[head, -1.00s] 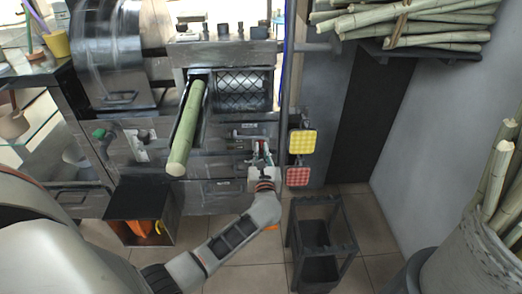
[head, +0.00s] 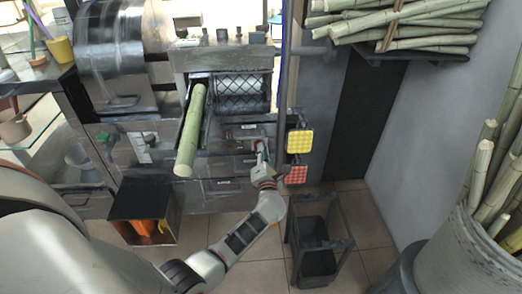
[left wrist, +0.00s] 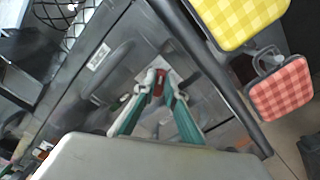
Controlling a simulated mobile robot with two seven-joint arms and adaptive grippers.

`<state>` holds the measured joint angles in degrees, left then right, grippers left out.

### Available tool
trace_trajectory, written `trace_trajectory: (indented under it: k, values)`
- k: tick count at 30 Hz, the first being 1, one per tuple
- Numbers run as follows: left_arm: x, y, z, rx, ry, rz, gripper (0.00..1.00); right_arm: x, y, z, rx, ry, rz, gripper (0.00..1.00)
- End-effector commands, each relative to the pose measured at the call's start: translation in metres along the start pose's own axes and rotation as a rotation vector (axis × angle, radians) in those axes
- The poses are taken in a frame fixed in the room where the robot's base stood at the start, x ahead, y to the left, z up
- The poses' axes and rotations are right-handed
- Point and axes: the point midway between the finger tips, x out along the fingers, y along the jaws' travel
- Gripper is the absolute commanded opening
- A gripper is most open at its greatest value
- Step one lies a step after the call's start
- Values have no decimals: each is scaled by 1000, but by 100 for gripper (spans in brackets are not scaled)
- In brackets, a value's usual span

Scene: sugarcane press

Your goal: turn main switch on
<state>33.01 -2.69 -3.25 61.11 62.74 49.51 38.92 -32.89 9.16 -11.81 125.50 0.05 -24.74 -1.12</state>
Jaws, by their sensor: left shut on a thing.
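The main switch (left wrist: 158,82) is a small red part on a pale plate on the grey front of the press, in the left wrist view. My left gripper (left wrist: 160,77) reaches the panel with its green-sided fingers closed around the red part. The fingers hide much of the switch. In the head view my left gripper (head: 261,148) is at the press front, just left of the yellow and red checkered pads. My right gripper is not in view.
A green cane (head: 191,130) lies in the feed trough left of my gripper. A yellow checkered pad (head: 299,141) and a red checkered pad (head: 296,174) hang close to its right. A black open-frame stand (head: 318,262) is on the floor below.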

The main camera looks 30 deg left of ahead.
Motion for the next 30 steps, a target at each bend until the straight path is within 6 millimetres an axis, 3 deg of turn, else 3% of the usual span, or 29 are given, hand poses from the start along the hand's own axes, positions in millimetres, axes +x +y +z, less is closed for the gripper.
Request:
trace_trajectory:
  k: [15, 30]
  values:
    - [0, -4, -1, 440, 2, -2, 0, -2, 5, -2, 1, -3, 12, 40]
    - [-1, -7, -3, 620, 1, -2, 0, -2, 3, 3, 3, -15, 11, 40]
